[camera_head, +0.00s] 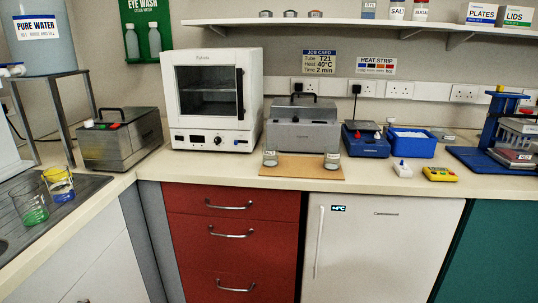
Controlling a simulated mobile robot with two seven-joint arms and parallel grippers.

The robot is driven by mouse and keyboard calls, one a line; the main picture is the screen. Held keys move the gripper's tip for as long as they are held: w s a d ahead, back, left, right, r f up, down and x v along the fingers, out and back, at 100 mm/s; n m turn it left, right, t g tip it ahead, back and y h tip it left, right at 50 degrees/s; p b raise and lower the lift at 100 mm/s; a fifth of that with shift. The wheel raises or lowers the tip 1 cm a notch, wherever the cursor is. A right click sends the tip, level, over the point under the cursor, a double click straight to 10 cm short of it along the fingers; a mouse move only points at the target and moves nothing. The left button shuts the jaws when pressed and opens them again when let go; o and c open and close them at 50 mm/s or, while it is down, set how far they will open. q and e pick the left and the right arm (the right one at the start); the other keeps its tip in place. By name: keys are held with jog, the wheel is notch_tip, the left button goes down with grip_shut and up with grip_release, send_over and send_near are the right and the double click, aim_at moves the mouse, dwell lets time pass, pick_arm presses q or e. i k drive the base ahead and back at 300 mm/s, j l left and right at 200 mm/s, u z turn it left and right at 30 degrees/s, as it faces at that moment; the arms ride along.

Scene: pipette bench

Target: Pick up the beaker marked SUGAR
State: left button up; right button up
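Two small beakers with pale labels stand apart on a tan board on the bench. One beaker (270,158) is at the board's left end and the other beaker (332,161) is at its right end. Their labels are too small to read surely, so I cannot tell which is marked SUGAR. A jar (421,11) on the shelf has a red-lettered label that seems to read SUGAR, beside a jar (397,10) marked SALT. Neither of my grippers is in view.
The tan board (300,172) lies near the bench's front edge. Behind it is a grey lidded box (302,125), with a white oven (212,100) to the left. A blue tray (411,143) and yellow device (440,174) sit right. Two glass beakers (31,205) stand by the sink.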

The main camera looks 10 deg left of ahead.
aim_at(332, 152)
jog(key=i+l, duration=1.75)
jog(key=l, duration=0.05)
